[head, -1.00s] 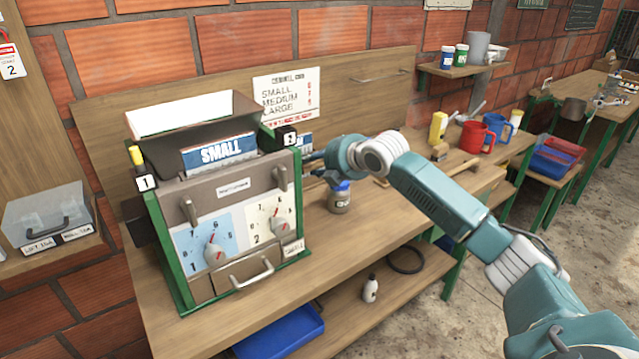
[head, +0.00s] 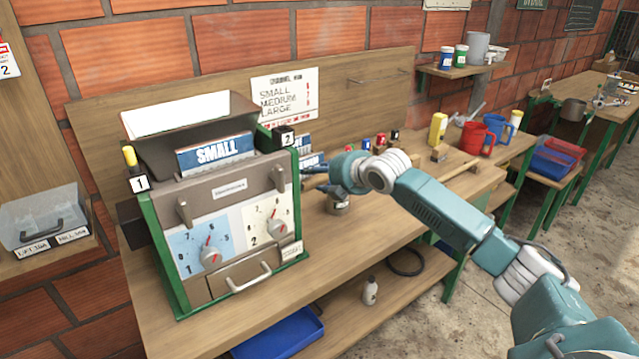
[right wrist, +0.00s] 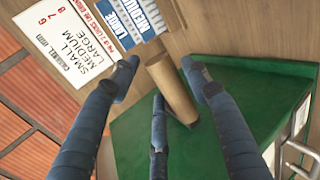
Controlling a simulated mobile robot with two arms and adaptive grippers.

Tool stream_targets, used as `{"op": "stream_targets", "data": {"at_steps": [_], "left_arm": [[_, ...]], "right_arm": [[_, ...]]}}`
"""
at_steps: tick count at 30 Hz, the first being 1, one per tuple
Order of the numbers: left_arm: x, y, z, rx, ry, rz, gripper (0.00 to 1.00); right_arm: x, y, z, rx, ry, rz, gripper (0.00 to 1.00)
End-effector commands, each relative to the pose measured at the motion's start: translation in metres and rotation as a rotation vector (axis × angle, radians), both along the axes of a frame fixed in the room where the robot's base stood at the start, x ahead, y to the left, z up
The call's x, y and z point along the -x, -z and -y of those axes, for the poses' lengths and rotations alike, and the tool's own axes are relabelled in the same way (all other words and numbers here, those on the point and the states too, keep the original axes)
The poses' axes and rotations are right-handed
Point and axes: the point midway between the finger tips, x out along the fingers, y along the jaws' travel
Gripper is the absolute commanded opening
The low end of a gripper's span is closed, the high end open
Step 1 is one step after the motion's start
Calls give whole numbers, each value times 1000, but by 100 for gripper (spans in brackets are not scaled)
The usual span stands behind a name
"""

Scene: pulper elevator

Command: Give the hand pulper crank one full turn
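The hand pulper (head: 229,190) is a green-framed machine with grey-brown front, two dials and a sign reading SMALL, standing on the bench at left in the head view. Its green right side fills much of the right wrist view (right wrist: 230,100). A brown cylinder (right wrist: 171,88), seemingly the crank handle, stands against that green side. My right gripper (right wrist: 160,72) is open, its fingers spread around the cylinder; I cannot tell whether any finger touches it. In the head view the right gripper (head: 311,178) is at the pulper's right side, with the crank hidden. My left gripper is not in view.
A jar (head: 338,206) stands on the bench just below my right wrist, partly hidden. Several small cans, a yellow bottle (head: 437,129) and red mug (head: 476,138) stand farther right. The bench front (head: 325,262) is clear.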

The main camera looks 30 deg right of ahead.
Motion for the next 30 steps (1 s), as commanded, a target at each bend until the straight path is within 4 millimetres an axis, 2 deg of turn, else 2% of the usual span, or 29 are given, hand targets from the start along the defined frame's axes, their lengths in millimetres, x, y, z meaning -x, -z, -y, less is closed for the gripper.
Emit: {"op": "stream_targets", "data": {"at_steps": [11, 30], "left_arm": [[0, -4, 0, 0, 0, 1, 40], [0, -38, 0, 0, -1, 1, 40]], "right_arm": [[4, -2, -5, -5, -9, -2, 55], [61, -32, -2, -5, -11, -4, 55]]}}
